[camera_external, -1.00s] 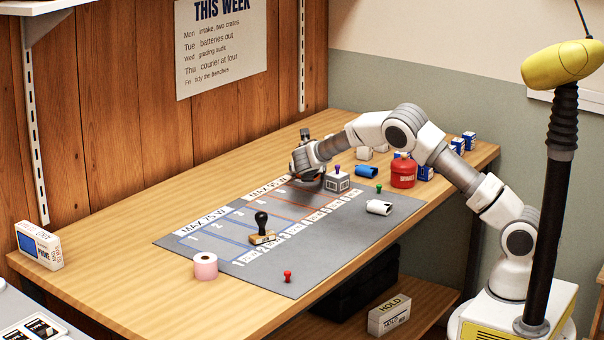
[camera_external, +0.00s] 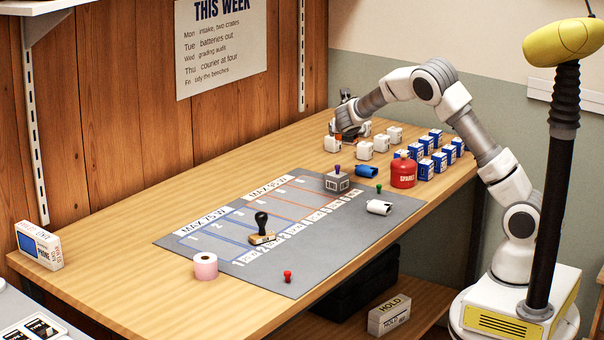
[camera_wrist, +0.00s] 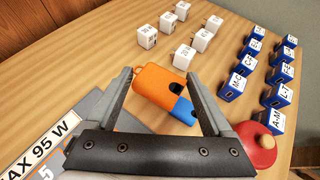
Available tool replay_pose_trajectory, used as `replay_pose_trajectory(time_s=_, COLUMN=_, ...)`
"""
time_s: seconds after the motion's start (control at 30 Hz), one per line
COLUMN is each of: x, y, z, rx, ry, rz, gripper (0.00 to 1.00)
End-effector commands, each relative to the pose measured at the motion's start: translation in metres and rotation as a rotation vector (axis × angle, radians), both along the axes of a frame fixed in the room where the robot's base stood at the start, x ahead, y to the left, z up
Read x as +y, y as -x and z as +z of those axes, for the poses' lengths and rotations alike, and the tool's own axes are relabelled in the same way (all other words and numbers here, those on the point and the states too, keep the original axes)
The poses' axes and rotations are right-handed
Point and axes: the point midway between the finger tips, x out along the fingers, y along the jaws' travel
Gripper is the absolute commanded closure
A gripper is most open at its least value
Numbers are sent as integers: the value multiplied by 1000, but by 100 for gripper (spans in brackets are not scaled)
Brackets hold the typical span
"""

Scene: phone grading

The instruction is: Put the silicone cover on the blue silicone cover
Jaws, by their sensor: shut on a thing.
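My gripper (camera_wrist: 165,92) is shut on an orange silicone cover (camera_wrist: 154,86), which has a dark opening and sits between the fingers in the wrist view. My gripper (camera_external: 349,130) is above the bench, further back than the blue cover. The orange cover is mostly hidden by my gripper in that view.
White blocks (camera_external: 365,150) stand behind the blue cover, and rows of blue-and-white boxes (camera_external: 426,168) to the right. A red can (camera_external: 403,173), a grey box (camera_external: 337,182) and a white hollow piece (camera_external: 379,207) are near. The grey mat (camera_external: 330,240) has a stamp (camera_external: 262,228) on it.

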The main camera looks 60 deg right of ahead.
Motion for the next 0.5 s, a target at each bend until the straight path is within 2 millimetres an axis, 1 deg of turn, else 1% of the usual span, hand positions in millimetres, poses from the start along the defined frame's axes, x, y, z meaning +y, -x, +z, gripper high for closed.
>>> replay_pose_trajectory(time_s=0.07, x=-10, y=9, z=7, rx=0, ry=0, rz=-22, gripper=68)
replay_pose_trajectory(time_s=0.17, x=-30, y=29, z=14, rx=3, ry=-4, rz=-94, gripper=68)
replay_pose_trajectory(time_s=0.3, x=-64, y=70, z=23, rx=3, ry=-8, rz=-254, gripper=68)
replay_pose_trajectory(time_s=0.4, x=-84, y=100, z=27, rx=3, ry=-6, rz=-363, gripper=68)
replay_pose_trajectory(time_s=0.5, x=-97, y=121, z=30, rx=3, ry=-3, rz=-442, gripper=68)
